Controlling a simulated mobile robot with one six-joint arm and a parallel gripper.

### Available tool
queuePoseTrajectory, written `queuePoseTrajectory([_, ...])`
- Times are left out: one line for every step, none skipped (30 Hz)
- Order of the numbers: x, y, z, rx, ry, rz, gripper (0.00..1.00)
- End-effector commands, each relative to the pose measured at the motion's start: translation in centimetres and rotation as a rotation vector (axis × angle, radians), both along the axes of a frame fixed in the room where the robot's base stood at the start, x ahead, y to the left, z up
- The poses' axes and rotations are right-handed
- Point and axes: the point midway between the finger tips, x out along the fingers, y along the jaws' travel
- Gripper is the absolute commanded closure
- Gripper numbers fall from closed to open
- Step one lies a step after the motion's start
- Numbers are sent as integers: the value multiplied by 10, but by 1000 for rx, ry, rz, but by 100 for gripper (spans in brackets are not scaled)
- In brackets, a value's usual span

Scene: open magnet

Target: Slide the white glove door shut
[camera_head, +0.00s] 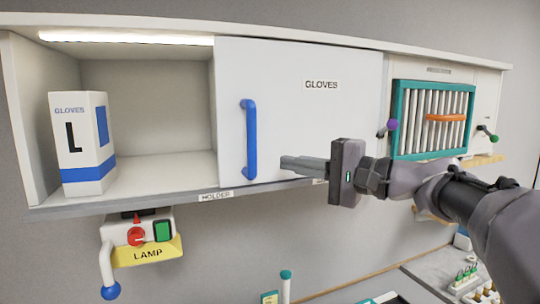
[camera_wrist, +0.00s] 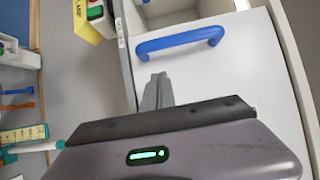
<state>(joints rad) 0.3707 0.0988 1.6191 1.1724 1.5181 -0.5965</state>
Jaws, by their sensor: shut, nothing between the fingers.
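The white sliding door (camera_head: 300,120) labelled GLOVES covers the middle of the wall cabinet. Its left edge stands well short of the cabinet's left wall, so the left compartment is open. A blue vertical bar handle (camera_head: 249,138) is near the door's left edge. My gripper (camera_head: 283,163) is shut and empty, to the right of the handle's lower end, and seems apart from it. In the wrist view the shut fingers (camera_wrist: 157,85) point towards the blue handle (camera_wrist: 180,42), with white door surface (camera_wrist: 230,85) around them. Exact distance to the door is unclear.
A white glove box (camera_head: 82,143) marked L stands inside the open compartment at the left. A LAMP switch box (camera_head: 138,238) hangs below the cabinet's front ledge (camera_head: 130,203). A teal-framed rack (camera_head: 400,120) is at the right. A bench with small items lies lower right.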

Motion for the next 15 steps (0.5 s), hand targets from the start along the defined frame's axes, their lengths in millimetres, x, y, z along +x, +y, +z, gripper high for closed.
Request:
queuePoseTrajectory([-2,10,3,1,-1,3,100])
queuePoseTrajectory([-3,15,3,-1,-1,3,100])
queuePoseTrajectory([-4,21,3,-1,-1,3,100])
queuePoseTrajectory([-5,25,3,1,-1,3,100])
queuePoseTrajectory([-5,28,2,0,0,2,100])
queuePoseTrajectory([-5,32,2,-1,-1,2,100])
queuePoseTrajectory([-6,34,2,-1,-1,2,100])
queuePoseTrajectory([-6,35,2,0,-1,1,100])
queuePoseTrajectory([-6,37,1,-1,-1,0,100])
queuePoseTrajectory([-6,38,1,-1,-1,0,100])
queuePoseTrajectory([-6,38,1,-1,-1,0,100])
queuePoseTrajectory([-6,39,0,-1,-1,0,100])
queuePoseTrajectory([-6,39,0,-1,-1,0,100])
queuePoseTrajectory([-6,39,0,-1,-1,0,100])
queuePoseTrajectory([-6,39,0,-1,-1,0,100])
